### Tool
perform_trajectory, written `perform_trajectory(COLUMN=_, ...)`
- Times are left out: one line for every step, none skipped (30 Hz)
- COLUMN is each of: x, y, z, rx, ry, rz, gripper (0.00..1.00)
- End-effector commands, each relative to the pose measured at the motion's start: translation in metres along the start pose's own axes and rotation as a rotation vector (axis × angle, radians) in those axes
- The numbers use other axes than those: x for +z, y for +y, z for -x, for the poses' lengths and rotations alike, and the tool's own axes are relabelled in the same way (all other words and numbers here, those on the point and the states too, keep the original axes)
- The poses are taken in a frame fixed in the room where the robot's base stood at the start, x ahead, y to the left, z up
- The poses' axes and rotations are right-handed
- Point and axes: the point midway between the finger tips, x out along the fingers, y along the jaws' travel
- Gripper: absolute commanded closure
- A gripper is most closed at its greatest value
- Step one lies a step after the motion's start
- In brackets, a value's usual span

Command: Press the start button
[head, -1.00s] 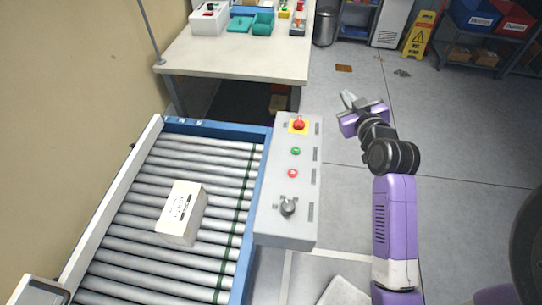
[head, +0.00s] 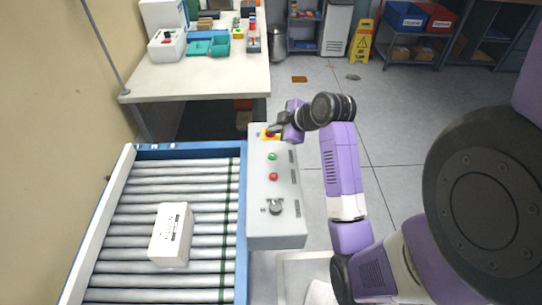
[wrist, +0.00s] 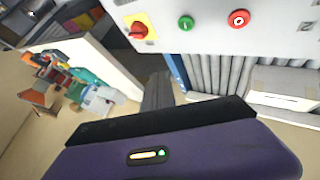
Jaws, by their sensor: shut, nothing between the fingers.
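The grey control panel (head: 257,215) stands beside the conveyor in the head view. In the wrist view the green button (wrist: 186,23), red button (wrist: 239,18) and red knob (wrist: 138,30) show along the top. My gripper (head: 277,129) is shut and empty, at the panel's far end by the red knob. Its fingers (wrist: 157,91) show below the panel's buttons in the wrist view. Contact with the panel cannot be told.
A roller conveyor (head: 135,217) with a blue frame lies left of the panel, with a white box (head: 171,234) on it. A table (head: 195,78) with bins stands behind.

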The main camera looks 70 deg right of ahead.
Motion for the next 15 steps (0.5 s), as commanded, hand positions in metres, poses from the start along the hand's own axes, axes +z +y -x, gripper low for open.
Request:
perform_trajectory(x=0.0, y=0.0, z=0.0, rx=0.0, ry=0.0, rz=0.0, gripper=1.0)
perform_trajectory(x=0.0, y=0.0, z=0.0, rx=0.0, ry=0.0, rz=-0.001, gripper=1.0)
perform_trajectory(x=0.0, y=0.0, z=0.0, rx=0.001, ry=0.0, rz=-0.001, gripper=1.0)
perform_trajectory(x=0.0, y=0.0, z=-0.001, rx=0.001, ry=0.0, rz=-0.001, gripper=1.0)
perform_trajectory(x=0.001, y=-0.001, z=-0.001, rx=0.001, ry=0.0, rz=-0.001, gripper=1.0)
perform_trajectory(x=0.001, y=-0.001, z=-0.002, rx=0.001, ry=0.0, rz=-0.002, gripper=1.0)
perform_trajectory(x=0.002, y=-0.002, z=-0.003, rx=0.001, ry=0.0, rz=-0.002, gripper=1.0)
perform_trajectory(x=0.003, y=-0.003, z=-0.004, rx=0.001, ry=0.0, rz=-0.002, gripper=1.0)
perform_trajectory(x=0.004, y=-0.004, z=-0.005, rx=0.001, ry=0.0, rz=-0.002, gripper=1.0)
perform_trajectory(x=0.005, y=-0.005, z=-0.007, rx=0.001, ry=0.0, rz=-0.003, gripper=1.0)
perform_trajectory(x=0.007, y=-0.006, z=-0.009, rx=0.001, ry=-0.001, rz=-0.003, gripper=1.0)
perform_trajectory(x=0.009, y=-0.008, z=-0.011, rx=0.002, ry=-0.001, rz=-0.003, gripper=1.0)
perform_trajectory(x=0.011, y=-0.01, z=-0.014, rx=0.001, ry=-0.001, rz=-0.003, gripper=1.0)
perform_trajectory(x=0.012, y=-0.012, z=-0.016, rx=0.001, ry=-0.001, rz=-0.003, gripper=1.0)
perform_trajectory(x=0.015, y=-0.014, z=-0.02, rx=0.001, ry=0.0, rz=-0.003, gripper=1.0)
